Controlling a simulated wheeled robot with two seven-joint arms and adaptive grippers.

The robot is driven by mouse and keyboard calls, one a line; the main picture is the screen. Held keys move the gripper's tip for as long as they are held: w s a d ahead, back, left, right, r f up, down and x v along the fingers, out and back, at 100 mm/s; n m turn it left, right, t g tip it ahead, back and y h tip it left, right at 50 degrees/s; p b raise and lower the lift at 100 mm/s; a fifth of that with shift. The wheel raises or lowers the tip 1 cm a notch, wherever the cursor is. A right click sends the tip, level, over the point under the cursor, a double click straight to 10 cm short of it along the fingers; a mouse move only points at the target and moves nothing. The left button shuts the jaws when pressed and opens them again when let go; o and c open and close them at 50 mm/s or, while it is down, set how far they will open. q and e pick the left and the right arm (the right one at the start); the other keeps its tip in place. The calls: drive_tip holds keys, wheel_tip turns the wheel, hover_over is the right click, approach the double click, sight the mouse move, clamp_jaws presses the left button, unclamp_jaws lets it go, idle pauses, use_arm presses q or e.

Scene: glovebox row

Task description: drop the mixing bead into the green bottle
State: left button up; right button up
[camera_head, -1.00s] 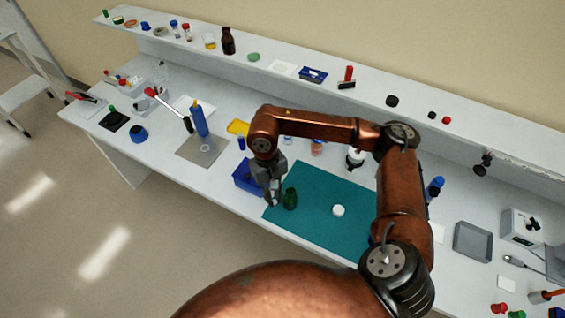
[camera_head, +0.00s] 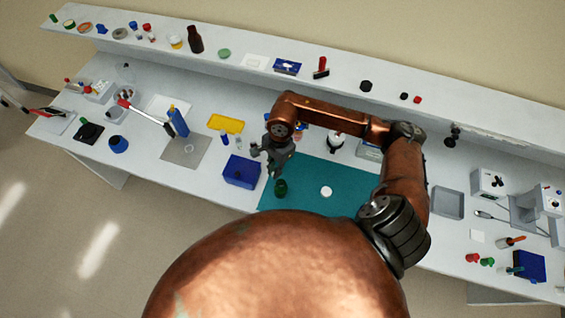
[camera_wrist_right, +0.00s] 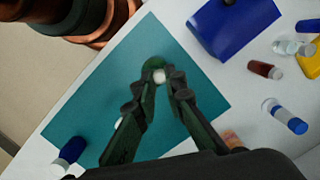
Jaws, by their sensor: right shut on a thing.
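The small green bottle (camera_head: 281,187) stands on the teal mat (camera_head: 304,199). It also shows in the right wrist view (camera_wrist_right: 153,63), just beyond my fingertips. My right gripper (camera_head: 276,170) is above the bottle in the head view. In the wrist view its fingertips (camera_wrist_right: 160,80) are shut on a small white bead (camera_wrist_right: 159,76). The bead overlaps the bottle's top in that view. I cannot tell its height above the mouth, and the fingers hide part of the bottle. My left gripper is not in view.
A white round cap (camera_head: 326,191) lies on the mat right of the bottle. A blue box (camera_head: 242,172) stands left of the mat. A yellow tray (camera_head: 226,124) lies behind the box. A shelf with small items runs along the back.

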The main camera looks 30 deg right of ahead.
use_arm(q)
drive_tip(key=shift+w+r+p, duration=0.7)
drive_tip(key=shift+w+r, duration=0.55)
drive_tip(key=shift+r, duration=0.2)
use_arm(e)
drive_tip(key=shift+s+d+f+m+t, duration=0.2)
drive_tip(key=shift+s+d+f+m, duration=0.15)
drive_tip(key=shift+f+m, duration=0.75)
drive_tip(key=shift+s+d+f+m+t, duration=0.25)
drive_tip(key=shift+f+m, duration=0.35)
drive_tip(key=shift+m, duration=0.95)
drive_tip(key=shift+s+d+f+m+t, duration=0.15)
drive_tip(key=shift+s+d+f+m, duration=0.2)
drive_tip(key=shift+f+m, duration=0.75)
drive_tip(key=shift+r+m, duration=0.25)
drive_tip(key=shift+r, duration=0.05)
drive_tip(key=o, duration=0.8)
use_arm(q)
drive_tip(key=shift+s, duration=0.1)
use_arm(e)
drive_tip(key=r, duration=0.4)
drive_tip(key=d+r, duration=0.1)
drive_tip(key=r, duration=0.7)
drive_tip(key=shift+s+d, duration=0.4)
